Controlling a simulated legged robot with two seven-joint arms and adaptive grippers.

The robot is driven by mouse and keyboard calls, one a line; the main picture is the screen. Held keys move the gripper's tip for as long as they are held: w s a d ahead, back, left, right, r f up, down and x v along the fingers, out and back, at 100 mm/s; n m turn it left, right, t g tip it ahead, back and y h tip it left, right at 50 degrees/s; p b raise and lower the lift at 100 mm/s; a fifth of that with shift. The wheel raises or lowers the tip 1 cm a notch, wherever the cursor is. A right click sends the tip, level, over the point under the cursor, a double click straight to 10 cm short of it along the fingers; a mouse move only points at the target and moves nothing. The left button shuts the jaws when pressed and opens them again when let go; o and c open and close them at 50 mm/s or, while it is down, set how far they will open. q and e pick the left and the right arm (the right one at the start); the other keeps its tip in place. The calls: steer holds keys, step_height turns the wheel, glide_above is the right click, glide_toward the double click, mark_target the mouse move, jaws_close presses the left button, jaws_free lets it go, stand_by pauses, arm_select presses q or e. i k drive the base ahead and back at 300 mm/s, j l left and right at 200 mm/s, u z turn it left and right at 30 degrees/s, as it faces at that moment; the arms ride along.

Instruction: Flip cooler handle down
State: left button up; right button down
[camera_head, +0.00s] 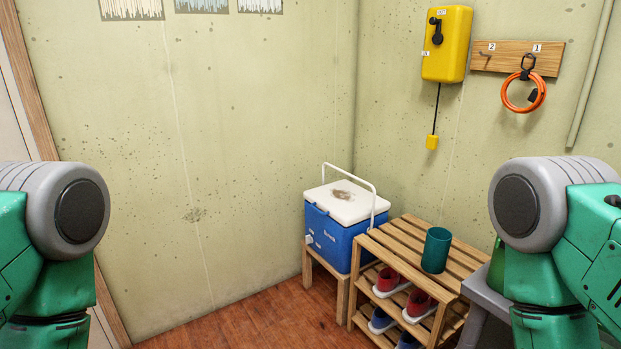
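A blue cooler (329,238) with a white lid (345,202) stands on a small wooden stand in the corner. Its thin white handle (349,173) is raised and arches above the lid. The lid is closed and has a brown stain. Only green and grey links of my two arms show, at the left and right edges. Neither gripper is in view, and nothing of mine touches the cooler.
A slatted wooden rack (402,247) stands right beside the cooler, with a green cup (436,250) on top and shoes below. A grey surface (484,296) is at the lower right. The wall holds a yellow box (446,45) and an orange ring (524,107). Floor at lower left is clear.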

mark_target(373, 188)
steer(key=i+u, duration=0.1)
steer(key=i, duration=0.4)
steer(key=i+l+u, duration=0.1)
steer(key=i, duration=0.4)
steer(key=i+l, duration=0.15)
steer(key=i, duration=0.35)
steer(key=i+l+u, duration=0.15)
steer(key=i, duration=0.35)
